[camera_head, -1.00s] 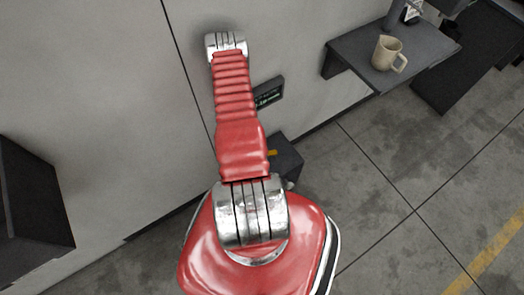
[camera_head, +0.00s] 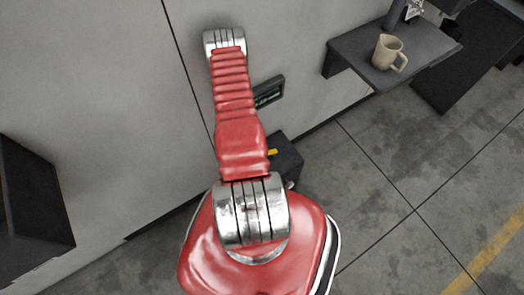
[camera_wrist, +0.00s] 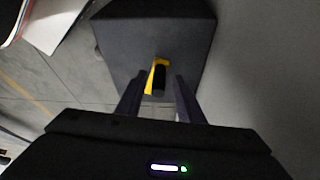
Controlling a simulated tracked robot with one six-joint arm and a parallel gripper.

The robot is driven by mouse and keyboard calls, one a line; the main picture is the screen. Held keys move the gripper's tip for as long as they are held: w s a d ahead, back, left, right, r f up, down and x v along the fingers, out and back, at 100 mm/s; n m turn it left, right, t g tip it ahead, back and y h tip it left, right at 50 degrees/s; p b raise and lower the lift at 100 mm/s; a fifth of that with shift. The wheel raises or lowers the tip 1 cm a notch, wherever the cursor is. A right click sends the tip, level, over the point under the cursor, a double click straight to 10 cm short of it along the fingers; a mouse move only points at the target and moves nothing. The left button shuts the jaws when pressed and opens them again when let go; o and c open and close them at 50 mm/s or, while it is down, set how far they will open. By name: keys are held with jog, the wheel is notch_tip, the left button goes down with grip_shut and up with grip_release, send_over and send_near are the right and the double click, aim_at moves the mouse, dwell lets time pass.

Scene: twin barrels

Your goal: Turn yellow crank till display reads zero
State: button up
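The yellow crank (camera_wrist: 151,77) with a black handle (camera_wrist: 159,80) shows in the wrist view, on the dark box (camera_wrist: 115,35). My gripper (camera_wrist: 158,84) is open there, one finger on each side of the handle, with gaps visible between. I cannot tell how deep the handle sits between the fingers. In the head view a small piece of the yellow crank (camera_head: 272,152) shows beside my red arm, on the dark box (camera_head: 289,160). My gripper is hidden in the head view.
A dark shelf (camera_head: 345,55) with a beige mug (camera_head: 387,52) is on the wall at upper right. Another dark box-like thing (camera_head: 35,205) stands at the left edge. The concrete floor (camera_head: 400,180) at right is clear.

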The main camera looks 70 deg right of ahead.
jog(key=v, duration=1.2)
jog(key=shift+a+r, duration=0.15)
jog(key=shift+r, duration=0.2)
jog(key=shift+c, duration=0.7)
